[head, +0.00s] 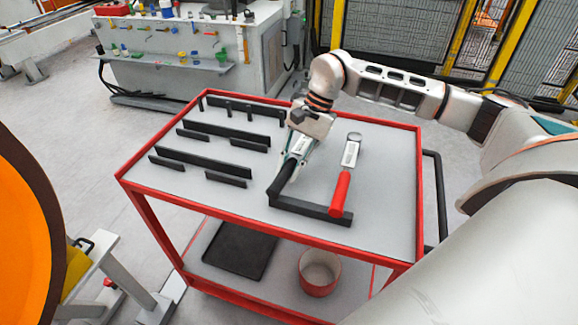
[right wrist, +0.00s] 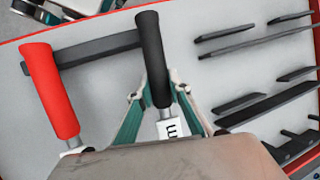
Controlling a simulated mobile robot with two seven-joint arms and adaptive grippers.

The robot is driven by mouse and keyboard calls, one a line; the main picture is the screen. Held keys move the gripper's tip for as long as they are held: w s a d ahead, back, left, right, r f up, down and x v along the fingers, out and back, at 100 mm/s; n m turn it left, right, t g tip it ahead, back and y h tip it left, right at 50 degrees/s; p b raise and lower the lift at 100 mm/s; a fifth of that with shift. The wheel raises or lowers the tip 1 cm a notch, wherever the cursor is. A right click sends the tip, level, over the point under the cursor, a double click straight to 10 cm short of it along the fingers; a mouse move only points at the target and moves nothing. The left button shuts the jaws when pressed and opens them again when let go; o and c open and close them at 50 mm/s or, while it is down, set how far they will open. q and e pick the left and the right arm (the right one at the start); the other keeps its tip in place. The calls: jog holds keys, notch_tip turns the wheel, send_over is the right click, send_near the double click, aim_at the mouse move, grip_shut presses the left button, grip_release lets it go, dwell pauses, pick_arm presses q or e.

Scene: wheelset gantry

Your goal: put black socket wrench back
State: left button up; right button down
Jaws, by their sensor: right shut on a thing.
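The black socket wrench shows in the right wrist view with its black handle (right wrist: 152,58) pointing away from my right gripper (right wrist: 160,108). The teal fingers stand on both sides of its metal shank, shut on it. In the head view the right gripper (head: 292,166) points down over the cart, and the black handle (head: 280,184) reaches the left end of a long black bar (head: 312,208). I cannot tell whether handle and bar touch. A red-handled wrench (head: 341,192) lies to the right, its handle over the bar's right end. My left gripper is out of view.
The cart top (head: 385,205) has a raised red rim. Several black upright strips (head: 203,162) stand on its left half. The lower shelf holds a black tray (head: 238,250) and a red-rimmed pot (head: 319,272). The grey top right of the red wrench is clear.

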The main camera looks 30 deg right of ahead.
jog(key=shift+f, duration=0.1)
jog(key=c, duration=1.8)
grip_release()
jog(key=v, duration=1.2)
